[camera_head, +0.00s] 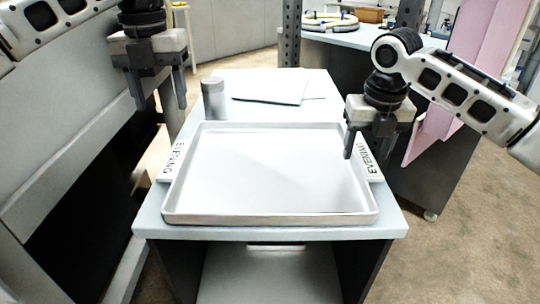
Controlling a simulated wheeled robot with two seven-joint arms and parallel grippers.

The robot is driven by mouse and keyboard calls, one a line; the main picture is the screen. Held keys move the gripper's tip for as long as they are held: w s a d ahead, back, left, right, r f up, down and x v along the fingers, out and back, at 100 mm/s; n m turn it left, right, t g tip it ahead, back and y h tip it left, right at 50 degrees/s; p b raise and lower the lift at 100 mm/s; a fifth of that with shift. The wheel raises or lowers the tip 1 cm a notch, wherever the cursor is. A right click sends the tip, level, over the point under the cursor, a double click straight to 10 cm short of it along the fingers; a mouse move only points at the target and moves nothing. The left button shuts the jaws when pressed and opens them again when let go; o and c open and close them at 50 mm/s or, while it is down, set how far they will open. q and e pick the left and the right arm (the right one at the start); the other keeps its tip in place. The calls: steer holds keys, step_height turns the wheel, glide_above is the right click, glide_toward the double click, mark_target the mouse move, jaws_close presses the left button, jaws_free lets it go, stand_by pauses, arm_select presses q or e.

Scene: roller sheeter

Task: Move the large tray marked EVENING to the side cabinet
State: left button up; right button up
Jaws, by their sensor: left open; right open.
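The large tray (269,218) is a shallow, pale, empty rectangle lying flat on a small light-topped table (270,233). Its left handle (173,162) and right handle (371,166) both read EVENING. My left gripper (159,99) is open and empty, up and to the left of the tray, apart from it. My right gripper (367,150) is open, its fingers close over the tray's right handle and partly covering it. I cannot tell whether they touch it. Which piece of furniture is the side cabinet is not clear.
A counter with coiled hoses (331,21) stands at the back right, beside a grey post (290,32). A pink panel (470,75) is at right. Open floor shows at lower right.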

step_height(320, 180, up, 11)
steer(key=s, duration=0.1)
steer(key=shift+s+f, duration=0.15)
steer(key=shift+s, duration=0.05)
